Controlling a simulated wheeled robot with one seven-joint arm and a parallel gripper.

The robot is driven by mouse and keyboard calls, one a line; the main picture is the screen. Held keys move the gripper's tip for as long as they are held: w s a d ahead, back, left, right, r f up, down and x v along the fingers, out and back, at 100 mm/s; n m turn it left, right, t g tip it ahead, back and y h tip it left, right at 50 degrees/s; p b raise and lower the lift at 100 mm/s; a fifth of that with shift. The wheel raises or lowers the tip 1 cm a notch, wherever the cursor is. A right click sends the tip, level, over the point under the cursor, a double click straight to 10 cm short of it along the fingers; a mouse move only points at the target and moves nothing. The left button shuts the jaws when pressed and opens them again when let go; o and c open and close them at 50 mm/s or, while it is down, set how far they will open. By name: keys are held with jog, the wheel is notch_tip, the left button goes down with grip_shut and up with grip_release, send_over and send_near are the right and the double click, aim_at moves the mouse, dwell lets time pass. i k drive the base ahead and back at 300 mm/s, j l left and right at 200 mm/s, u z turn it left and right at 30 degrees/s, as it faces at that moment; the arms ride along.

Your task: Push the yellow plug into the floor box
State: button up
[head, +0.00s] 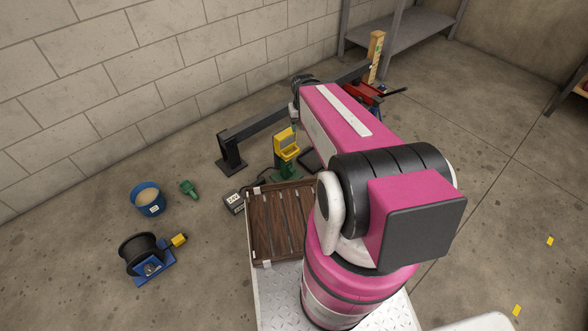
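A small yellow block (179,240), which looks like the yellow plug, sits at the right side of a blue cable reel (147,257) on the floor. A yellow box with an open front (286,144) stands on a dark post with a green foot, beyond the wooden slatted tray; it may be the floor box, but I cannot tell for sure. My pink arm reaches forward over this area. Its far end comes down just behind and above the yellow box. My gripper is not clearly visible there, and I cannot see whether it holds anything.
A dark beam on feet (232,150) stands along the wall. A blue bucket (149,208), a green part (189,189) and a small labelled box (233,201) stand left. The floor at right is mostly clear.

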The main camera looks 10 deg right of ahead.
aim_at(178, 240)
jog(key=u, duration=2.3)
